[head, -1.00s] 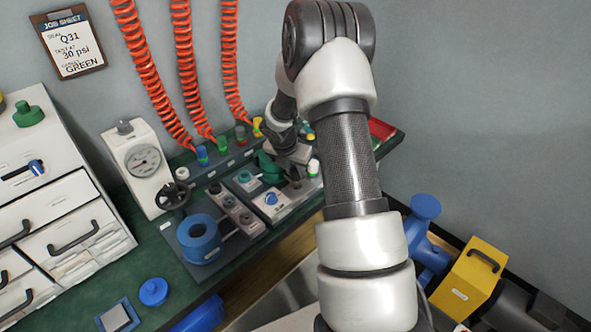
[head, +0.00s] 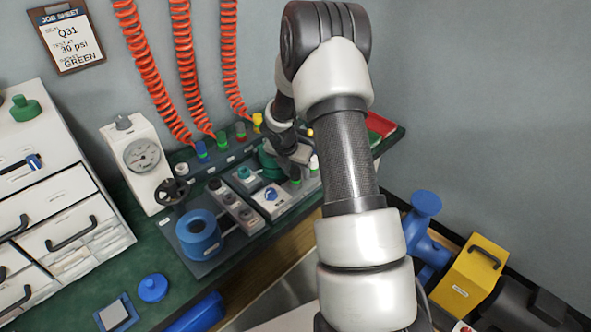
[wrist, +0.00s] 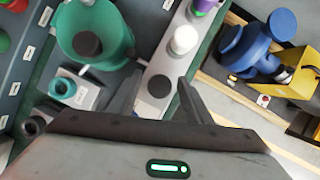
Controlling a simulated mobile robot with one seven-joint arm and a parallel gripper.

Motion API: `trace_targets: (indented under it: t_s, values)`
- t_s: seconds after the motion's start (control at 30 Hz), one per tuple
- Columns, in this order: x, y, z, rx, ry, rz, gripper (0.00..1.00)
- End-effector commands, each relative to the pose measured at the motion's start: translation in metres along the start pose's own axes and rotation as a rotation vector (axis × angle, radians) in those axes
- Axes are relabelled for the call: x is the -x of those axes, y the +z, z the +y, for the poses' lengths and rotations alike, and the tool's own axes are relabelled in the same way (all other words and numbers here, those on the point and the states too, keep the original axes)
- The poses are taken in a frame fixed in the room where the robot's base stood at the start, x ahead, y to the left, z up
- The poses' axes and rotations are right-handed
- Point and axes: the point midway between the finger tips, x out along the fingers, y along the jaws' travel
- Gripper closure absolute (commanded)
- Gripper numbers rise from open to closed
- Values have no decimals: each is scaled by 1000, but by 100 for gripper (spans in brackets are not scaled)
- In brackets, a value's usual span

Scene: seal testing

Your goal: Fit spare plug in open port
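My gripper (wrist: 157,100) is open in the wrist view, its two dark fingers apart with nothing held between them. A dark round piece (wrist: 159,86) lies on the grey strip in the gap between the fingers; I cannot tell whether it is a plug top or a hole. A white-topped plug (wrist: 184,39) stands just beyond it and also shows in the head view (head: 314,162). A teal ringed fitting (wrist: 62,88) and a dark ringed socket (wrist: 35,125) are at left; I cannot tell which port is open. In the head view my arm hides most of the gripper.
A large green body (wrist: 95,35) with a dark round cap stands close left of the fingers. A pressure gauge (head: 141,154), a blue ring-shaped part (head: 198,235) and red coiled hoses (head: 183,65) are farther left. A blue valve (head: 425,235) and yellow box (head: 473,278) stand right.

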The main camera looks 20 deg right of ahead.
Motion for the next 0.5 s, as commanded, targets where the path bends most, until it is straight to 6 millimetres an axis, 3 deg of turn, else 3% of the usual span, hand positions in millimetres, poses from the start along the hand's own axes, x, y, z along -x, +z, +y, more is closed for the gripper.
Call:
trace_targets:
  t_s: [0.33,0.5]
  values:
    - [3,0,0,0,0,0,51]
    - [25,2,1,0,2,-1,51]
